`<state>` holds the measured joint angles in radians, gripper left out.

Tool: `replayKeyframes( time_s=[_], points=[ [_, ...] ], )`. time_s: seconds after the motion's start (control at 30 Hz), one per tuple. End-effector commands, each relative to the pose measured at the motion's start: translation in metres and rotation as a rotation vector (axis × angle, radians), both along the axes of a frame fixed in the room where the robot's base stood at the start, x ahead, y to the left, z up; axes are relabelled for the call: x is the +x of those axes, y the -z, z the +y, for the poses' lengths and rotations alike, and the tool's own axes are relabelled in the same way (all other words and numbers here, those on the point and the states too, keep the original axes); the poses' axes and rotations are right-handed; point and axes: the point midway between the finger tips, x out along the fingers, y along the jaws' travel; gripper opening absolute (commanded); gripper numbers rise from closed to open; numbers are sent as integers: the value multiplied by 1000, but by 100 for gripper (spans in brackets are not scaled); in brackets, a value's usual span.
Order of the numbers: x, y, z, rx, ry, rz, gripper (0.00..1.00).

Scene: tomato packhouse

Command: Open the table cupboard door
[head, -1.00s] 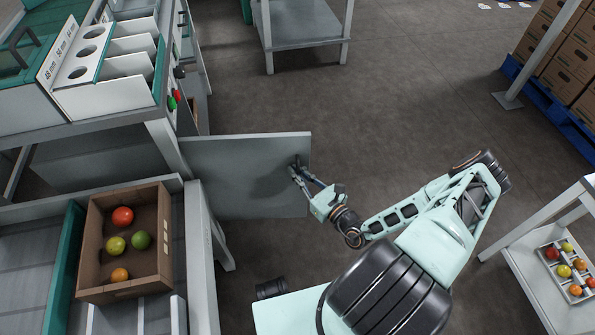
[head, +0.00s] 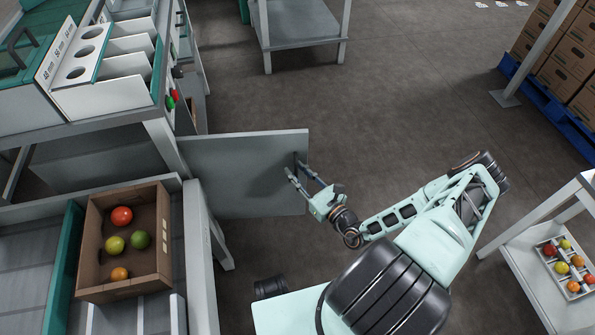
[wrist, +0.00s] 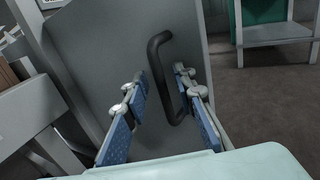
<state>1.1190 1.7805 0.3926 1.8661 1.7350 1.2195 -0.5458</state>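The grey cupboard door (head: 240,175) stands swung out from the table (head: 165,145), with its free edge over the floor. Its dark bar handle (wrist: 158,60) shows upright in the wrist view, near the door's free edge. My gripper (head: 296,170) is at the handle side of the door. In the wrist view my gripper (wrist: 158,82) has its two blue-padded fingers spread apart, with the handle showing between them and no finger visibly clamping it. The cupboard's inside is mostly hidden behind the door.
A cardboard box (head: 165,235) with several tomatoes sits on the near left bench. A grey table (head: 305,35) stands at the back. A tray of tomatoes (head: 548,263) lies on a stand at right. Open floor (head: 400,120) lies right of the door.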

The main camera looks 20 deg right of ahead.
Motion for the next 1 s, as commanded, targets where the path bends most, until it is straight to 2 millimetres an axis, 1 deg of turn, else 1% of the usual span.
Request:
replayKeyframes(
  time_s=[0.17,0.27,0.5,0.7,0.83,1.0],
  points=[
    [0,-9,1,1,-1,-1,25],
    [0,-23,0,2,-1,-1,25],
    [0,-66,-1,0,0,-2,25],
    [0,-90,-2,-1,1,0,25],
    [0,-98,-2,-1,2,0,25],
    [0,-100,-2,0,2,0,25]
  ],
)
